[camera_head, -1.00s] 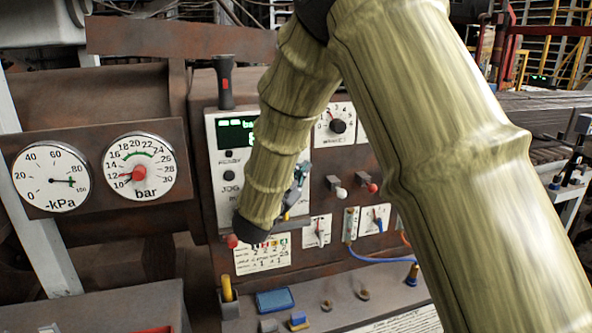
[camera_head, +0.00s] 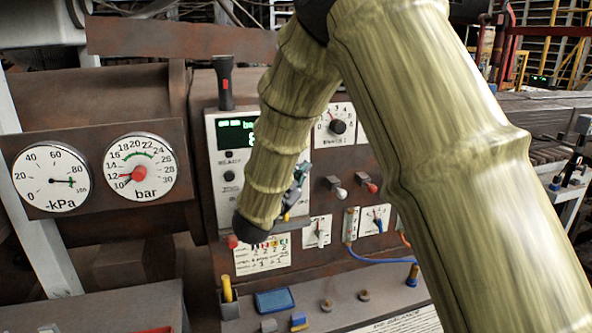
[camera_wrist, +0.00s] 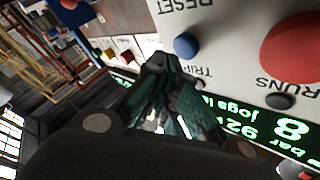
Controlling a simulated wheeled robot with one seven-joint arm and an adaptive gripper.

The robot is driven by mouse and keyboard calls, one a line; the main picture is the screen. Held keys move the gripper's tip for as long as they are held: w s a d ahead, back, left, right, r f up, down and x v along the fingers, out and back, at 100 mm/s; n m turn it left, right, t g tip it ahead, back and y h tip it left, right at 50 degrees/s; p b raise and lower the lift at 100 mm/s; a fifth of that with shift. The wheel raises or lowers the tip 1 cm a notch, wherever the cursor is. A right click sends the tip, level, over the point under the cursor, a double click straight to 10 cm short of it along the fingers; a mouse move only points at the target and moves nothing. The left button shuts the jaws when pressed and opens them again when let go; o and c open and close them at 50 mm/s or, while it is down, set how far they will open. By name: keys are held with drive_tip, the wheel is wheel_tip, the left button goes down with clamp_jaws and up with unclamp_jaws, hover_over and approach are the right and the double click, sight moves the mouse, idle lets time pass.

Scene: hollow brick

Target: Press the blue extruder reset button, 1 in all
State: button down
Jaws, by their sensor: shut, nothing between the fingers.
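The blue button (camera_wrist: 186,45) is a small round knob on the white panel (camera_wrist: 225,30) in the wrist view, between the upside-down words RESET and TRIP. In the head view it does not show; my arm covers that part of the panel. My gripper (camera_wrist: 168,66) is shut and empty. Its fingertips appear just below and left of the blue button in the wrist view; I cannot tell whether they touch it. In the head view my gripper (camera_head: 300,178) shows only partly, at the right of my forearm, in front of the panel.
A large red button (camera_wrist: 295,48) and a dark button (camera_wrist: 280,102) sit on the same panel, right of the blue one. A lit green display (camera_head: 236,132), two gauges (camera_head: 140,168) and toggle switches (camera_head: 338,188) are nearby. A blue cable (camera_head: 375,259) hangs below.

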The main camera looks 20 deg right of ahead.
drive_tip(key=shift+w+b, duration=0.35)
drive_tip(key=shift+w, duration=0.5)
idle(1.3)
drive_tip(key=shift+s, duration=0.85)
drive_tip(key=s+b, duration=0.1)
drive_tip(key=s, duration=0.4)
idle(0.7)
drive_tip(key=shift+d, duration=0.1)
